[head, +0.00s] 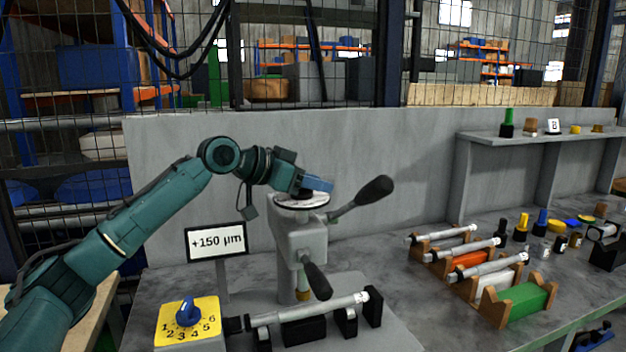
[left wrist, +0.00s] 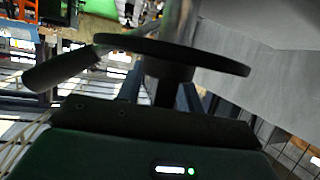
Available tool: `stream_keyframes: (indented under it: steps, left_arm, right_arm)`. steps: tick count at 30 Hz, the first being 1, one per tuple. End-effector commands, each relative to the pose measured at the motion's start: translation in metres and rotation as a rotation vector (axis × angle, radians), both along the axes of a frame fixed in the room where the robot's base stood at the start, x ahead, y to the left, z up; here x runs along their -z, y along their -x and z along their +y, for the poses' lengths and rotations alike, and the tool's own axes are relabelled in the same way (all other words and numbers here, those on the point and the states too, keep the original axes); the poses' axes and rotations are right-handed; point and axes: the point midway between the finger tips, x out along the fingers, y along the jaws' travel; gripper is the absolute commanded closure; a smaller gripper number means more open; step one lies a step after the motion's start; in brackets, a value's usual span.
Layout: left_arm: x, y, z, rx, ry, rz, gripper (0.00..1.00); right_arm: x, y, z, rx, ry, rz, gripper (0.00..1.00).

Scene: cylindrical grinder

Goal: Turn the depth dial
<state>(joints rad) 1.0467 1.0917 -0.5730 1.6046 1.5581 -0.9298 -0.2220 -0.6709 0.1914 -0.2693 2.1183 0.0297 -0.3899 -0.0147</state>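A grey grinder head (head: 301,236) stands in the middle of the head view. A pale round dial (head: 301,201) with marks on its rim sits on its top. My left gripper (head: 318,184) is at the top of this dial, with its blue fingers over it. In the left wrist view, a dark disc (left wrist: 215,62) with a hub lies in front of my left gripper (left wrist: 160,92). The fingers stand apart on either side of the hub; whether they press on it cannot be told. A sign (head: 216,242) reads +150 µm. My right gripper is not in view.
A yellow plate (head: 178,326) with a blue knob (head: 188,312) and numbers stands at the front left. A black-ended lever (head: 372,191) sticks out right of the head. A steel shaft (head: 310,309) lies below it. Several wooden cradles (head: 520,306) stand at right.

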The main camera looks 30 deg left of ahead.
Motion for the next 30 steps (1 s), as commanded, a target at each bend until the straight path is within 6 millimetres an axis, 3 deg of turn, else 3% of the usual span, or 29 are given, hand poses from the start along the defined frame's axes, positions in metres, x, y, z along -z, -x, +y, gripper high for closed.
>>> stream_keyframes:
  steps: [6, 19, 30]
  left_arm:
    - [0.0004, -0.0002, 0.0000, 0.000, 0.000, 0.000, 0.64]
    - [0.0005, 0.0001, 0.0002, 0.000, -0.001, 0.001, 0.99]
    - [-0.0001, 0.0002, 0.0005, -0.023, -0.002, 0.002, 1.00]
  right_arm:
    - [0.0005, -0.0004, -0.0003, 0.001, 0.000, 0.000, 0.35]
    - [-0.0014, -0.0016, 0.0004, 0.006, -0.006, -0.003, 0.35]
    - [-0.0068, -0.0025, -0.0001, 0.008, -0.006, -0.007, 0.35]
